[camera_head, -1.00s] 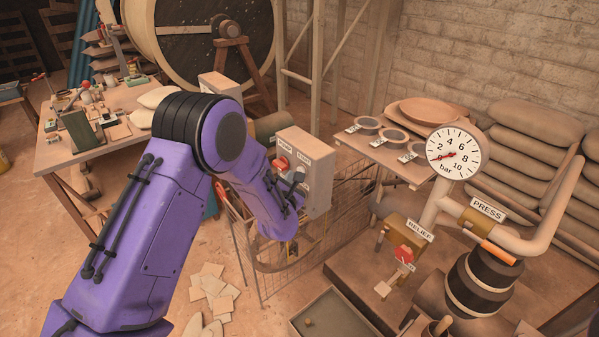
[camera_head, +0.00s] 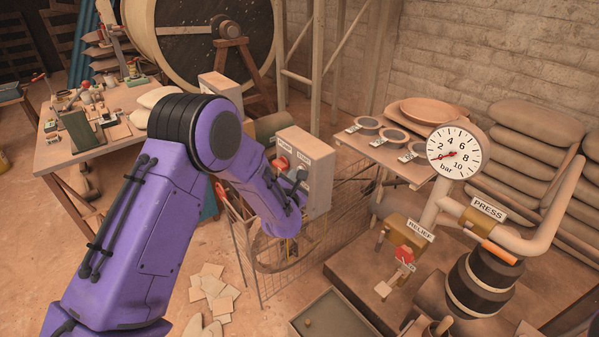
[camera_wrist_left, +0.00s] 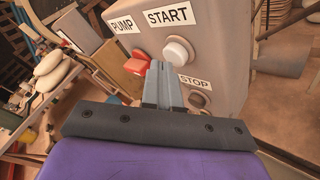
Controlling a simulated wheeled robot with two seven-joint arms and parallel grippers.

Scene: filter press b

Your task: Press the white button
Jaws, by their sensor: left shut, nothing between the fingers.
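The white button (camera_wrist_left: 178,52) is a round knob below the START label on a grey-beige control box (camera_wrist_left: 225,50), seen in the left wrist view. My left gripper (camera_wrist_left: 158,72) is shut and empty. Its fingertips appear just left of and below the white button; I cannot tell whether they touch anything. In the head view the control box (camera_head: 318,180) stands beyond my purple left forearm, and the fingertips cannot be made out. My right gripper is not in view.
A red switch (camera_wrist_left: 137,62) under the PUMP label is close by the fingertips. A STOP label (camera_wrist_left: 194,82) is below the white button. A gauge (camera_head: 454,153), press pipework and a red relief handle (camera_head: 404,253) stand to the right in the head view.

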